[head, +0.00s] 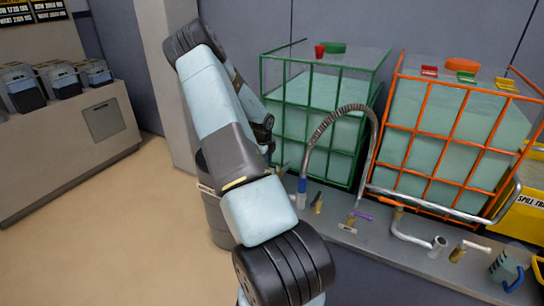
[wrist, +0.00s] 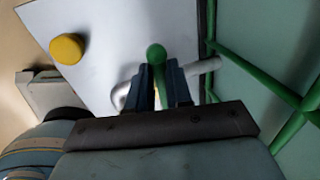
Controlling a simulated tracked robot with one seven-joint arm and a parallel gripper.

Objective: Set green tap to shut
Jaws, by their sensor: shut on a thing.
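The green tap's handle (wrist: 156,53) shows in the wrist view as a round green knob with a short green stem. My gripper (wrist: 161,76) is shut on this stem, one dark blue finger on each side, and the knob sticks out beyond the fingertips. A pale pipe (wrist: 204,65) passes behind the fingers to the right. The tap's body is mostly hidden by my fingers, so I cannot tell its setting. In the head view my arm reaches over to the green-caged tank (head: 318,108), and my gripper is hidden behind the arm.
A yellow knob (wrist: 67,47) stands to the left in the wrist view, and green cage bars (wrist: 250,72) are close on the right. In the head view an orange-caged tank (head: 440,135), a curved hose (head: 330,119) and several pipe fittings occupy the bench. Open floor (head: 105,235) lies left.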

